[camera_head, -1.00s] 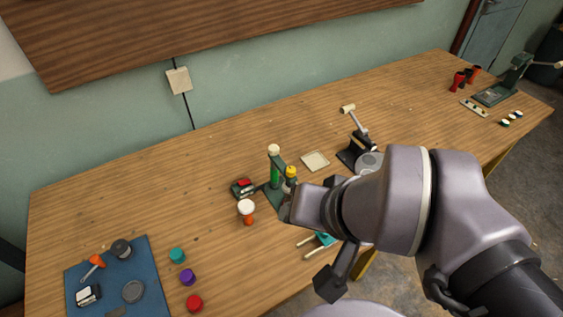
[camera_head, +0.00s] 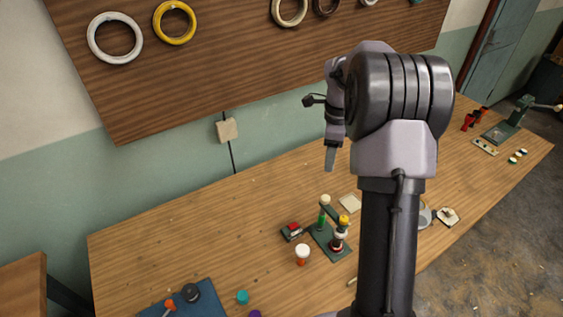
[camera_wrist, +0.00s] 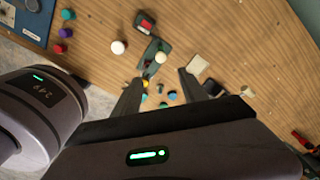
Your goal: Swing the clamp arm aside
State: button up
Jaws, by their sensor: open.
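The clamp stand has a green base (camera_head: 325,240) and a green post (camera_head: 322,216) with a cream ball on top. Its dark clamp arm (camera_head: 332,213) reaches from the post toward the yellow knob (camera_head: 343,220). A small dark, white and red piece (camera_head: 338,241) stands below that knob. My gripper (camera_head: 331,165) hangs pointing down, high above and apart from the stand. In the wrist view my gripper (camera_wrist: 161,76) is open, its fingers spread and nothing between them. The cream ball (camera_wrist: 162,58) shows just beyond the fingertips.
A white-topped orange piece (camera_head: 302,254) stands left of the stand, near a dark and red block (camera_head: 292,231). A pale square (camera_head: 349,203) lies behind it. A blue mat (camera_head: 190,306) is front left. Bare table (camera_head: 200,245) lies between. A ring board hangs behind.

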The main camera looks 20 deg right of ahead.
aim_at(326, 197)
jog(key=f+b, duration=0.1)
jog(key=f, duration=0.5)
jog(key=f+b, duration=0.1)
jog(key=f, duration=0.5)
jog(key=f+b, duration=0.1)
jog(key=f, duration=0.4)
jog(key=shift+s+d+f, duration=0.2)
jog(key=shift+d+f, duration=0.2)
grip_shut()
